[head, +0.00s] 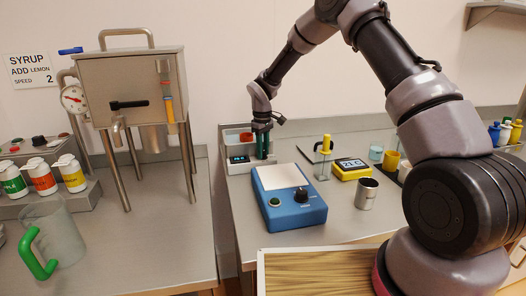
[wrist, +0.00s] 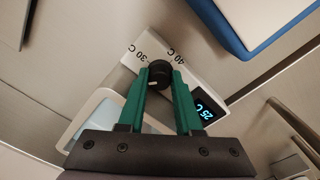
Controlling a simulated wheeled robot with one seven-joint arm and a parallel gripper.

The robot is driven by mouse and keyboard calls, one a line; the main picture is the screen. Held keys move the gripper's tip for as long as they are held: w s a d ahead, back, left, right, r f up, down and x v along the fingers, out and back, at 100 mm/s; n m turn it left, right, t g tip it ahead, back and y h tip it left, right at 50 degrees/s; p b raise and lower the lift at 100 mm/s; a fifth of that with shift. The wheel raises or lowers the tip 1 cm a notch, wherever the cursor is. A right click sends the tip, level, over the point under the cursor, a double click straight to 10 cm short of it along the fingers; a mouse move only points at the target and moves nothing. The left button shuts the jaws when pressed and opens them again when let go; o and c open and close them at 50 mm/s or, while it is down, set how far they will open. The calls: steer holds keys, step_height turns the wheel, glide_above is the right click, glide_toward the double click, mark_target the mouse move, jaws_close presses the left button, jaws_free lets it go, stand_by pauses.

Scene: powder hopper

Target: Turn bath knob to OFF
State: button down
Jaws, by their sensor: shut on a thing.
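The bath is a white box with a water basin (wrist: 98,112) and a dark display (wrist: 207,108) reading 25 C. In the head view the bath (head: 232,166) stands at the back left of the right counter. Its black knob (wrist: 158,70) sits on the white panel, near printed marks 30 C and 40 C. My gripper (wrist: 159,76) has green fingers, shut on the knob from both sides. A light pointer line shows on the knob; which mark it points to is hard to tell. I see no OFF label. In the head view my gripper (head: 262,150) hides the knob.
A blue device (head: 290,205) with a white plate stands just in front of the bath. A yellow device (head: 352,168) reading 21 C, a metal cup (head: 367,194) and a small bottle (head: 323,165) stand to the right. A steel hopper (head: 130,85) stands on the left counter.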

stand_by(0.4)
steer(key=c, duration=0.6)
jaws_free()
